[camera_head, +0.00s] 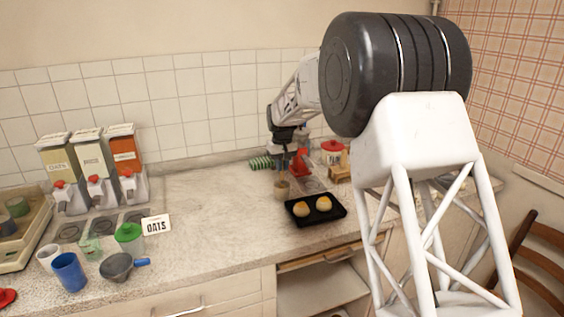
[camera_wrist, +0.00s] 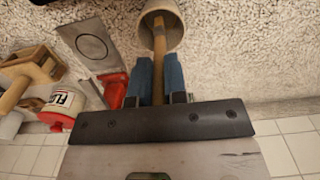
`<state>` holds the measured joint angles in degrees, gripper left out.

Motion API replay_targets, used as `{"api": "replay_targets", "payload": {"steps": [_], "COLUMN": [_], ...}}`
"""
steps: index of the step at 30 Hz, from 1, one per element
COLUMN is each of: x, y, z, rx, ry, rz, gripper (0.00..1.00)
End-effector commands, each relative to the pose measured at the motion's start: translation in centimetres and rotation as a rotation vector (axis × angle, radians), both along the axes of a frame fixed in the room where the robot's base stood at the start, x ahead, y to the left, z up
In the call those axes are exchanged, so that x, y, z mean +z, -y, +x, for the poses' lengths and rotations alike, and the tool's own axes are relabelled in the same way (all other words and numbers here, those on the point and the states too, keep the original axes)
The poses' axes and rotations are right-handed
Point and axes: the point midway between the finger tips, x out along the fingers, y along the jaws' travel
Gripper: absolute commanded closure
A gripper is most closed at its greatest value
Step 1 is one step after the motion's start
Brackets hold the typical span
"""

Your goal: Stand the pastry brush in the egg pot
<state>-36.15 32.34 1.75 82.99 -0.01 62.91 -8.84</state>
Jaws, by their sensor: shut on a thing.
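The egg pot (camera_head: 282,191) is a small beige pot standing on the counter, left of the black tray. In the wrist view the round mouth of the egg pot (camera_wrist: 177,33) faces me at the top. My gripper (camera_wrist: 158,68), with blue fingers, is shut on the brush. The brush's far end lies within the outline of the pot's mouth; I cannot tell how deep it is. In the head view my gripper (camera_head: 281,164) is just above the pot, and the brush is hardly visible.
A black tray (camera_head: 299,218) with two buns is close on the right. A red dispenser part (camera_head: 300,163) and a red-lidded flour tub (camera_head: 333,150) stand behind. Canisters and cups crowd the left. The counter between is clear.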

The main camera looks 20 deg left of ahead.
Motion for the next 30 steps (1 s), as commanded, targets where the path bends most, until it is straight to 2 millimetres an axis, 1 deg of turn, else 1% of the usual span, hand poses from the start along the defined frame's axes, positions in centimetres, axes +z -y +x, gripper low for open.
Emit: {"api": "replay_targets", "payload": {"steps": [9,21,22,27,30], "x": [-1.01,-1.15,-1.15,-1.15,-1.15], "y": [0.00,0.00,0.00,0.01,0.01], "z": [-0.01,-0.01,-0.01,-0.01,-0.01], "rx": [0.000,0.000,0.000,0.000,0.000], "ry": [0.000,0.000,0.000,0.000,0.000], "rz": [0.000,0.000,0.000,0.000,0.000], "gripper": [1.00,1.00,0.82,0.57,0.57]}}
